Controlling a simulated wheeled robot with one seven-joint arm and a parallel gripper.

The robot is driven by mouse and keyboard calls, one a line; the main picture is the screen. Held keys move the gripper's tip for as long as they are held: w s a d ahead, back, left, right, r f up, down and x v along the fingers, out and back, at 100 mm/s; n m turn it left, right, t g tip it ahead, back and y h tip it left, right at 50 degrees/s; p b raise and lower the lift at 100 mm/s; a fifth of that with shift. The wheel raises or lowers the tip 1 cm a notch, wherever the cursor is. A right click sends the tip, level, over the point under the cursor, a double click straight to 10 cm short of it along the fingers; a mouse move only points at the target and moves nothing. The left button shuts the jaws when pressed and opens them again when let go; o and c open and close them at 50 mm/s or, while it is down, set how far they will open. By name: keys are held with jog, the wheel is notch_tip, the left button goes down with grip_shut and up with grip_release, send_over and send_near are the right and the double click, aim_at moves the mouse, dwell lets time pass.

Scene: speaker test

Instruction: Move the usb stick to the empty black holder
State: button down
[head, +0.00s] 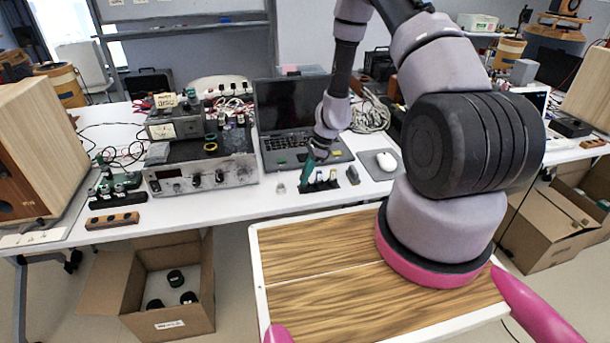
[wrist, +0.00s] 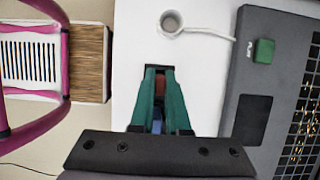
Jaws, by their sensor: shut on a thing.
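My gripper (head: 306,180) reaches down over the white table just in front of the open laptop. Its green fingers (wrist: 160,72) are shut on a small reddish thing (wrist: 160,88), apparently the usb stick; the fingers hide most of it. A blue piece (wrist: 157,122) shows lower between the fingers in the wrist view. A dark holder (head: 320,185) with several small upright sticks stands right beside the fingertips in the head view. A small black block (head: 352,175), possibly a holder, stands to its right; whether it is empty is too small to tell.
The laptop (head: 290,140) is behind the gripper, with a mouse (head: 386,161) on a grey pad to the right. A grey instrument (head: 200,175), a black rack (head: 118,197) and a wooden block (head: 112,220) stand left. A small white ring-shaped thing (wrist: 171,22) is nearby.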

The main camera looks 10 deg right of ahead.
jog(key=shift+c, duration=2.1)
grip_release()
jog(key=shift+r, duration=2.5)
